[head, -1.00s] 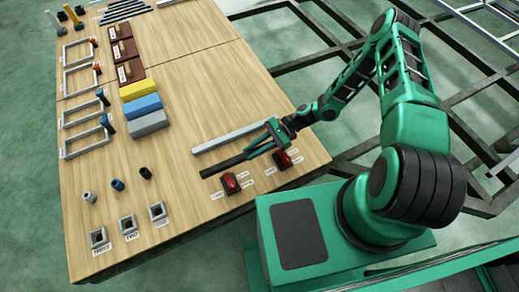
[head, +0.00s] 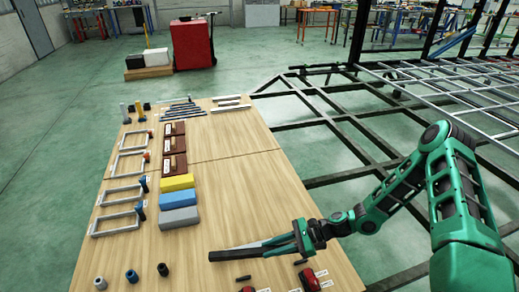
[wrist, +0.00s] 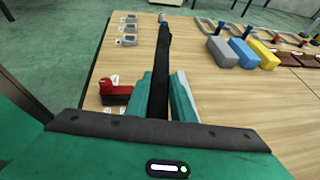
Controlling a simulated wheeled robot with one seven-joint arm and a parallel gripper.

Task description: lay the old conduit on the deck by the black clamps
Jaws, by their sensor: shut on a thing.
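My gripper (head: 273,248) is shut on a long dark bar, which looks like the old conduit (head: 229,255). The bar points left from the fingers, above or on the wooden table; I cannot tell whether it touches. In the wrist view the conduit (wrist: 162,60) runs straight ahead between the two green fingers. Two small black pieces, perhaps the black clamps (head: 243,278) (head: 300,262), lie near the red-and-black fixtures (head: 308,279) at the front edge. One red fixture (wrist: 116,92) shows left of the fingers in the wrist view.
Grey, blue and yellow blocks (head: 178,200) stand on the table, with grey frames (head: 118,222) to their left and several bars (head: 182,112) at the far end. The table's right half (head: 235,170) is mostly clear. The dark trailer frame (head: 335,180) lies to the right.

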